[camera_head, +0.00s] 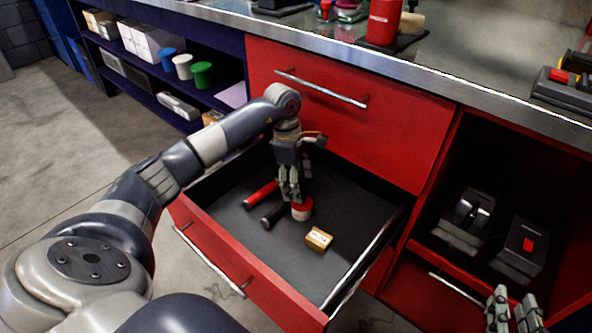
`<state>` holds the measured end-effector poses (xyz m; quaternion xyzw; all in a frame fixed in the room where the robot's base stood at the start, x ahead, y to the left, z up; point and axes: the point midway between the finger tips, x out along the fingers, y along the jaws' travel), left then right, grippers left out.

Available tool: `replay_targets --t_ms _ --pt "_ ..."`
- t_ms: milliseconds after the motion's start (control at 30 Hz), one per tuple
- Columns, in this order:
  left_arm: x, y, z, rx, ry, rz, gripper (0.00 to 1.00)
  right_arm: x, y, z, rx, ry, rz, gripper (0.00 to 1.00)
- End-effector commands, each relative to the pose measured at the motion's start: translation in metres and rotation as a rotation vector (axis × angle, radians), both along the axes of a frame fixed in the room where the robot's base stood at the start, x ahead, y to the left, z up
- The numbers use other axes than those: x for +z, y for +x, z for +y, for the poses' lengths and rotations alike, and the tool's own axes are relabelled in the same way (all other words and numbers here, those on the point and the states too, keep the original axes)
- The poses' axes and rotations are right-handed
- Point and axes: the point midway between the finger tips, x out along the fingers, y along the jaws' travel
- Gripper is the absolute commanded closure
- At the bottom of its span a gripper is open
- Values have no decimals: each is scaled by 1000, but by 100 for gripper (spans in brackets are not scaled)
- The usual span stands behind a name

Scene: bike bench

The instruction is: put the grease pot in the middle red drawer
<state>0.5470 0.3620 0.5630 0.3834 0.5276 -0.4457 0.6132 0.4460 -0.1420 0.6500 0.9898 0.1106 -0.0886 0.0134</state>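The middle red drawer (338,258) is pulled open below a shut red drawer. A small round pot with a red top and pale side, which looks like the grease pot (302,212), is low inside it. My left gripper (291,198) points down into the drawer with its fingertips right at the pot. Its fingers look close together, but I cannot tell whether they grip the pot or whether the pot touches the drawer floor. My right gripper (515,312) is at the bottom right edge, its fingers apart and nothing seen between them.
A red tube (261,193), a dark cylinder (279,212) and a small tan box (319,239) lie in the drawer. The bench top (450,75) overhangs behind. An open red compartment (437,247) at the right holds dark devices.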

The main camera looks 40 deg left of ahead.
Motion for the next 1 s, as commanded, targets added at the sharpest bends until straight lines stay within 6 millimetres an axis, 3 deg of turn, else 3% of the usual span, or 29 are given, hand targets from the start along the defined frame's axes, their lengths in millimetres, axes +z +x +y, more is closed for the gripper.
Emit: replay_targets --t_ms 100,300,900,1000 --pt "15 0 2 0 2 -2 31 -15 -6 -4 -5 -21 85 71" --pt "26 -1 4 1 1 0 31 -31 -12 -7 -10 -40 163 71" --pt "27 -1 4 1 -1 0 31 -34 -13 -8 -11 -43 175 71" --pt "26 1 -7 9 -41 -4 31 -39 -12 -8 -12 -47 190 71"
